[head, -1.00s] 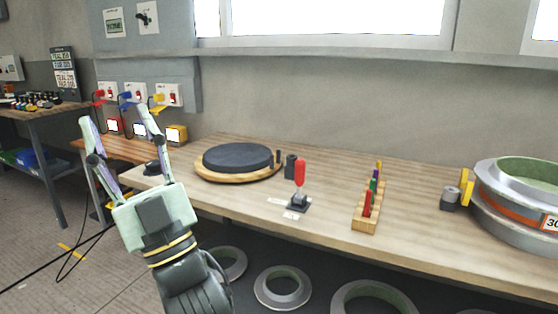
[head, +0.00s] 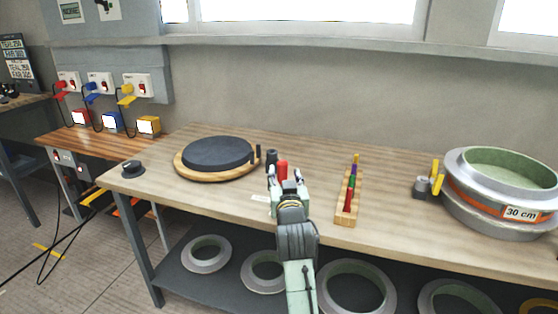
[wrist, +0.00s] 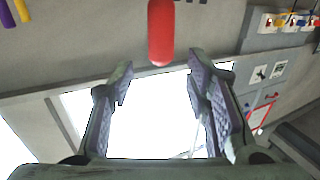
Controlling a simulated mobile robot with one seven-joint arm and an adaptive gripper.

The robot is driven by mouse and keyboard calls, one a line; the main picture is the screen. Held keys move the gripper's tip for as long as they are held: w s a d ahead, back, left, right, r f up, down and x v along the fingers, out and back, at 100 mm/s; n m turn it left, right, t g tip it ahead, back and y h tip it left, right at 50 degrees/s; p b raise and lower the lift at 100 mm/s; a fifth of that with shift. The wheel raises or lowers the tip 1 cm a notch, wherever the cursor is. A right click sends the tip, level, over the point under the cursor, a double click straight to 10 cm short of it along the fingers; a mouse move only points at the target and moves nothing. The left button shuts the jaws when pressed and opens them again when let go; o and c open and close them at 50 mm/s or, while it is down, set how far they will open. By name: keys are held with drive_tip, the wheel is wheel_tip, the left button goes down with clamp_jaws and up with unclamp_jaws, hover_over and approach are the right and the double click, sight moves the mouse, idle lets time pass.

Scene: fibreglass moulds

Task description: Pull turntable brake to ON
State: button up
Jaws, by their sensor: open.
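The brake lever's red handle (head: 283,166) stands up from the bench beside the turntable, partly hidden by my gripper. My gripper (head: 285,174) is open, with its two fingers to the left and right of the red handle in the head view. In the wrist view, the red handle (wrist: 161,32) hangs down from the top edge, centred between the open fingertips (wrist: 160,68). I cannot tell whether the fingers touch it. The turntable has a dark disc (head: 218,152) on a round wooden base (head: 186,172). The lever's base and its labels are mostly hidden by my gripper.
A wooden rack (head: 347,214) of coloured pegs stands close to the right of my gripper. A grey cylinder (head: 421,186) and a large ring mould (head: 460,205) are further right. A black knob (head: 132,168) sits at the bench's left corner. Ring moulds lie on the shelf below.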

sight(283, 166)
drive_tip(key=w, duration=0.2)
drive_tip(key=w+p, duration=0.1)
drive_tip(key=w, duration=0.4)
drive_tip(key=shift+a+p, duration=0.3)
drive_tip(key=shift+p, duration=0.05)
drive_tip(key=shift+c, duration=0.5)
clamp_jaws()
